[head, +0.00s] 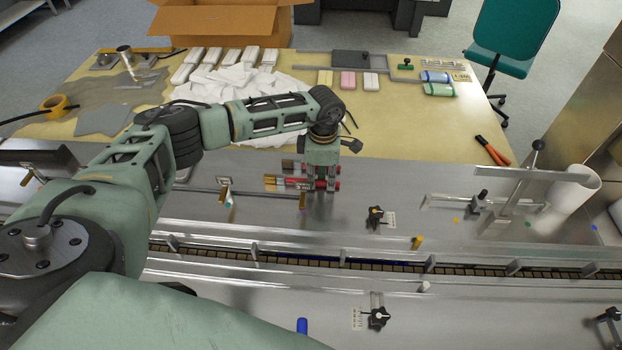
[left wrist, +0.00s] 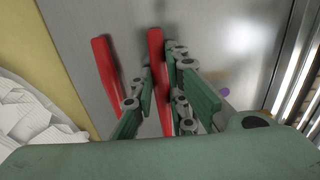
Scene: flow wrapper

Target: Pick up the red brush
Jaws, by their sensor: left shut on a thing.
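Two red handles lie side by side at my left gripper (head: 320,186), on the metal surface behind the conveyor. In the left wrist view, the fingers (left wrist: 160,108) are on either side of the red brush (left wrist: 156,60), shut on its handle. The second red handle (left wrist: 104,66) lies to the left, outside the fingers. In the head view, part of the red (head: 296,182) shows left of the fingers, which hide the rest. I cannot tell whether the held brush touches the surface. My right gripper is not in view.
A yellow table (head: 410,135) behind holds white cloths (head: 235,85), white packs, coloured blocks and orange-handled pliers (head: 492,150). The conveyor rails (head: 380,262) run across in front.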

